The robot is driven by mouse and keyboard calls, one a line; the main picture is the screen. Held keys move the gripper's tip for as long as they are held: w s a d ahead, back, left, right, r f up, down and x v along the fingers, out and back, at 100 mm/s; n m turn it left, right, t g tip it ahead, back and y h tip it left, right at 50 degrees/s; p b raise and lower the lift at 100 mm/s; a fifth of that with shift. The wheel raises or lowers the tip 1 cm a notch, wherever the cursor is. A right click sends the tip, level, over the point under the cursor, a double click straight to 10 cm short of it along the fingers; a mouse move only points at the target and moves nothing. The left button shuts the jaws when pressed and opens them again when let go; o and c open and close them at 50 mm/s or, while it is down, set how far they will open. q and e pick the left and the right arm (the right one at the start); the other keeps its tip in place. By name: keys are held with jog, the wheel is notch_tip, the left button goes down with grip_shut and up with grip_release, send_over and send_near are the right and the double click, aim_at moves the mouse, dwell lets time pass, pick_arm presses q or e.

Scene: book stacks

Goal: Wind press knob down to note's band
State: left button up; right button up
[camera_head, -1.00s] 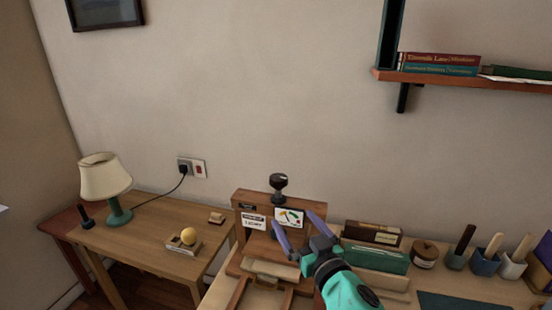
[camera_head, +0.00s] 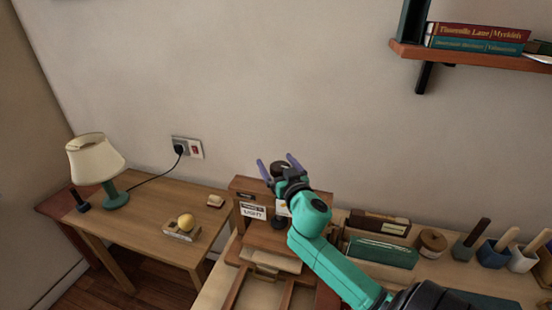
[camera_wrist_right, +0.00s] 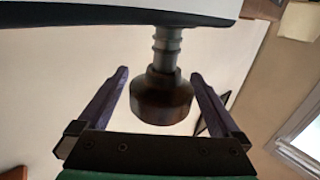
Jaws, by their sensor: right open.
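The wooden press (camera_head: 243,186) stands on the desk by the wall. Its dark knob (camera_head: 279,168) shows at the top, between the purple fingers of my right gripper (camera_head: 278,164). In the right wrist view the knob (camera_wrist_right: 162,100) lies between the two open fingers, with a visible gap on each side. Its ringed stem (camera_wrist_right: 167,48) runs to a pale-faced block. A white note (camera_head: 253,211) with dark print is on the press front. The picture card beside it is mostly hidden by my right arm. My left gripper is out of view.
A green box (camera_head: 382,252), a round wooden pot (camera_head: 432,242) and several brush cups stand to the right. A side table at left holds a lamp (camera_head: 96,160) and a yellow ball (camera_head: 186,221). A shelf (camera_head: 470,53) is above right.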

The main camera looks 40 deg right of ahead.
jog(key=shift+w+r, duration=0.1)
jog(key=shift+w, duration=0.1)
jog(key=shift+c, duration=1)
jog(key=c, duration=1.2)
jog(key=shift+o, duration=0.2)
jog(key=shift+d+f+m+g+h+b, duration=0.1)
jog(key=shift+f+m+g+h+b, duration=0.1)
jog(key=shift+m+h+b, duration=0.3)
jog(key=shift+d+f+m+g+h+b, duration=0.1)
jog(key=shift+m+g+h+b, duration=0.2)
jog(key=shift+h, duration=0.4)
jog(key=shift+d+r+m+h+b, duration=0.1)
jog(key=shift+r+m+h+b, duration=0.1)
jog(key=shift+m+h+b, duration=0.3)
jog(key=shift+s+d+r+g, duration=0.1)
jog(key=shift+g, duration=0.2)
